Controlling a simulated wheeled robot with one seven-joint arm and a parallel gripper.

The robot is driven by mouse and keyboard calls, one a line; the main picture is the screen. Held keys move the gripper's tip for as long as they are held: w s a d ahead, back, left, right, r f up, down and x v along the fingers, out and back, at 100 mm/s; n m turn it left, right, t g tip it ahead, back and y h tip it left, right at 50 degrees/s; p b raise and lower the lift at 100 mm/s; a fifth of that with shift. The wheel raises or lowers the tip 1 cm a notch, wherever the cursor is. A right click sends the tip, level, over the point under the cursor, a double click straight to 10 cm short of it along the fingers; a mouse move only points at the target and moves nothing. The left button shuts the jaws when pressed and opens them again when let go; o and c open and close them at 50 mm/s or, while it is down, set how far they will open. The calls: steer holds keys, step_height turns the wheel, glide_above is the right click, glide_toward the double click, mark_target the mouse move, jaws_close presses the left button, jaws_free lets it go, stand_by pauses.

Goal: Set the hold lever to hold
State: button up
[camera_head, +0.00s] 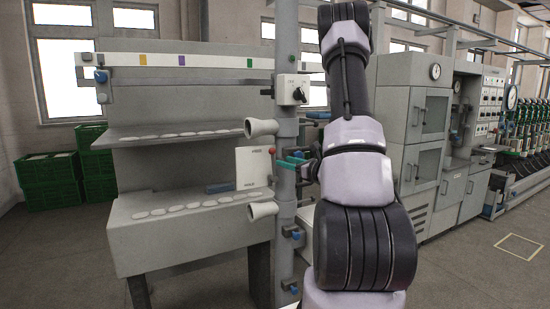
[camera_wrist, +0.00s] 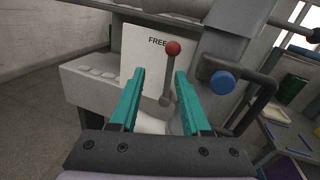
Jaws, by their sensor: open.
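The hold lever (camera_wrist: 172,75) is a grey shaft with a red ball knob (camera_wrist: 173,48). It stands upright in front of a white plate (camera_wrist: 150,42), its knob beside the word FREE. In the head view the plate (camera_head: 250,165) shows a word at its top and another at its bottom, and the red knob (camera_head: 272,150) is at the upper right edge. My gripper (camera_wrist: 160,72) is open, its teal fingers either side of the lever in the wrist view. I cannot tell whether they touch it. In the head view my gripper (camera_head: 283,164) is close to the plate's right side.
A grey vertical post (camera_head: 286,220) stands right behind the plate, with pale cones (camera_head: 262,128) above and below. A blue knob (camera_wrist: 222,82) on a dark arm is right of my fingers. A switch box (camera_head: 291,89) is higher up. Shelves (camera_head: 180,203) extend left.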

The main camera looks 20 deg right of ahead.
mark_target(273, 158)
steer(key=shift+m+h, duration=0.4)
steer(key=shift+h, duration=0.1)
steer(key=x, duration=0.3)
steer(key=d+x, duration=0.1)
steer(key=x, duration=0.6)
steer(key=shift+w+d+f, duration=0.2)
steer(key=shift+w+f, duration=0.15)
steer(key=shift+w, duration=0.2)
jaws_close()
stand_by(0.4)
